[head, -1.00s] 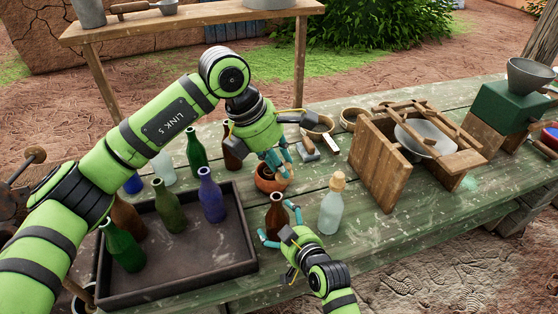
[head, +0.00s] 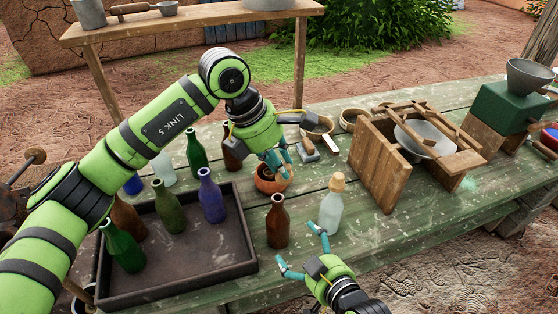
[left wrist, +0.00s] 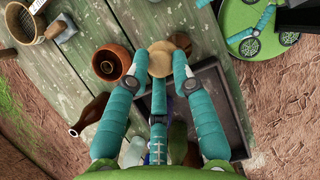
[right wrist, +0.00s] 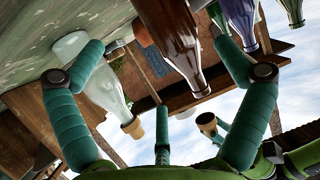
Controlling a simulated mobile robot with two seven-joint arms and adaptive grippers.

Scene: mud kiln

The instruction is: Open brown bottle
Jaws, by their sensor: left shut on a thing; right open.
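The brown bottle (head: 277,222) stands upright on the green table, just right of the dark tray. Its mouth is bare, as the right wrist view also shows for the bottle (right wrist: 180,50). My left gripper (head: 284,165) is above and behind the bottle, near the terracotta pot. It is shut on a tan cork (left wrist: 160,58), which also shows in the right wrist view (right wrist: 207,120); the head view hides it. My right gripper (head: 300,250) is open and empty, in front of the brown bottle and apart from it.
A clear bottle with a cork (head: 331,207) stands close to the right. The dark tray (head: 190,281) holds several bottles. The terracotta pot (head: 270,182) is behind the brown bottle. Another brown bottle (head: 232,152) stands farther back. A wooden frame (head: 380,180) stands at right.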

